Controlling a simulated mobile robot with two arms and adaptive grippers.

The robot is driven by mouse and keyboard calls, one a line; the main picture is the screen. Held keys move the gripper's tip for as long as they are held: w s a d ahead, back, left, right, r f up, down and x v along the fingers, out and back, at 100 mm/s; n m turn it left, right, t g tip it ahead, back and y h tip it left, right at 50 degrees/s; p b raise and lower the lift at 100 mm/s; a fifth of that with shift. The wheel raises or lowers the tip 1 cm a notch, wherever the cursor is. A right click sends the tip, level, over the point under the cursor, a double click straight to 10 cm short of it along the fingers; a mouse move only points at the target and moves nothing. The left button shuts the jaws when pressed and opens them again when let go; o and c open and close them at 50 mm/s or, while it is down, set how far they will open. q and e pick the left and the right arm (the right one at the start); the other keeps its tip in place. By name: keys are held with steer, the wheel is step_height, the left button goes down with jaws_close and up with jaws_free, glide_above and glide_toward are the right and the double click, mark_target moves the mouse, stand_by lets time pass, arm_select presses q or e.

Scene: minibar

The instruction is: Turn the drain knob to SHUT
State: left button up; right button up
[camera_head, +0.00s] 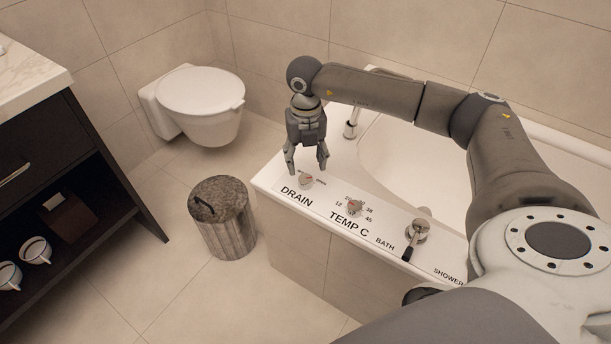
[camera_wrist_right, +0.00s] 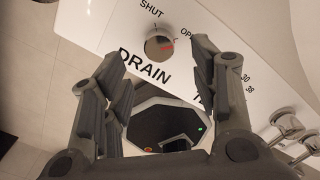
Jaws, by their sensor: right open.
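The drain knob (camera_head: 306,182) is a small round metal knob on the white tub ledge, above the printed word DRAIN. My left gripper is not in view.
A temperature knob (camera_head: 355,208) and a bath/shower lever (camera_head: 415,236) stand on the same ledge to the right. The bathtub (camera_head: 400,155) lies behind. A lidded bin (camera_head: 224,225), a toilet (camera_head: 200,98) and a dark cabinet (camera_head: 60,150) are at the left.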

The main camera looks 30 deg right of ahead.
mark_target(306, 178)
arm_select(q)
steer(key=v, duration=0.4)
steer(key=shift+b, duration=0.4)
arm_select(e)
step_height(306, 178, down, 6)
steer(key=shift+c, duration=0.5)
steer(key=c, duration=1)
